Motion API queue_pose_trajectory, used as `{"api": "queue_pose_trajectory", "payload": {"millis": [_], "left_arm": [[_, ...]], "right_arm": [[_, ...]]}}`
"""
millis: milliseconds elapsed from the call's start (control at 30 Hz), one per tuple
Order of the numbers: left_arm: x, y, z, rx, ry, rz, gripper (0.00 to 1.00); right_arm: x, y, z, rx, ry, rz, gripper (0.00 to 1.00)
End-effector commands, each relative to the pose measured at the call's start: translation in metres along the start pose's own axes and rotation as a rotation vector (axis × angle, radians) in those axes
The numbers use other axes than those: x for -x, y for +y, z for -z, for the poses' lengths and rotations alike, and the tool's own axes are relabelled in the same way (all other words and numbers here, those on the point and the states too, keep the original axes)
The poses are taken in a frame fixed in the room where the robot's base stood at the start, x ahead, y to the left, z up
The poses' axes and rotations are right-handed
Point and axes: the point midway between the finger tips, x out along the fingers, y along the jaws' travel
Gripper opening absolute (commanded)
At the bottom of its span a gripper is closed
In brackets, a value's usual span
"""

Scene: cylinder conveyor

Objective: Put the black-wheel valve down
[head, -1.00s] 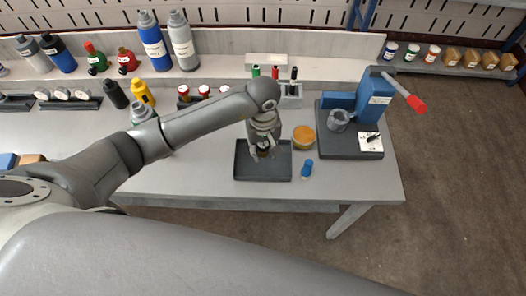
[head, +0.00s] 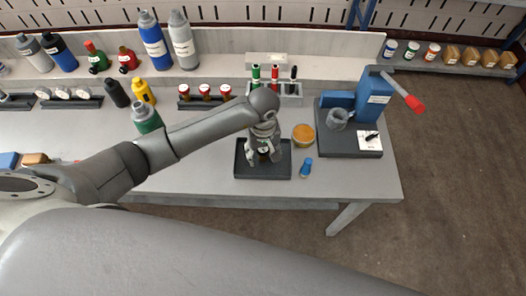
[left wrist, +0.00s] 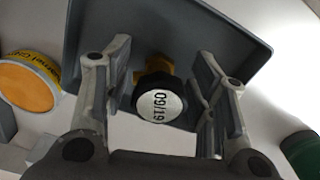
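The black-wheel valve (left wrist: 158,103) sits in the dark grey tray (left wrist: 225,22), its wheel with a white labelled centre facing the left wrist camera and brass body showing behind. My left gripper (left wrist: 160,85) is open, one finger on each side of the valve with a visible gap. In the head view my left gripper (head: 264,157) points down over the middle of the tray (head: 262,174), and the valve is mostly hidden between the fingers. My right gripper is not in view.
A blue press (head: 366,98) is farther right. Red-wheel valves (head: 204,91) and a marker rack (head: 290,89) stand behind. The table front left of the tray is clear.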

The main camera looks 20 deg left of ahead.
Motion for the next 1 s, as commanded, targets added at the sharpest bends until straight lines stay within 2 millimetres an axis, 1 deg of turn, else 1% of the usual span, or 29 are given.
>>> {"api": "queue_pose_trajectory", "payload": {"millis": [167,267,333,467,600,700,833,1000], "left_arm": [[0.001,0.000,0.000,0.000,0.000,0.000,0.52],[0.004,0.000,0.000,0.001,-0.001,-0.001,0.52],[0.010,0.001,0.001,-0.001,0.003,-0.004,0.52],[0.035,0.001,0.002,-0.003,0.006,-0.004,0.52],[0.067,0.001,0.002,-0.002,0.007,-0.004,0.52],[0.087,0.000,0.002,-0.001,0.005,-0.002,0.52],[0.107,0.001,0.001,-0.001,0.003,-0.002,0.52],[0.120,0.000,0.000,0.000,0.001,0.000,0.52]], "right_arm": [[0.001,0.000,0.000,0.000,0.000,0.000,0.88],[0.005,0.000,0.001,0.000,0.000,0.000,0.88],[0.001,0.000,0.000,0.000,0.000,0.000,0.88],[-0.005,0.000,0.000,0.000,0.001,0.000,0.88],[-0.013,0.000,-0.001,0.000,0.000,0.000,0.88],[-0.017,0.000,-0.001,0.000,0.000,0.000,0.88],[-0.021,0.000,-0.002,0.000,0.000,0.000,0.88],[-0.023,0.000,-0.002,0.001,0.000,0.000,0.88]]}}
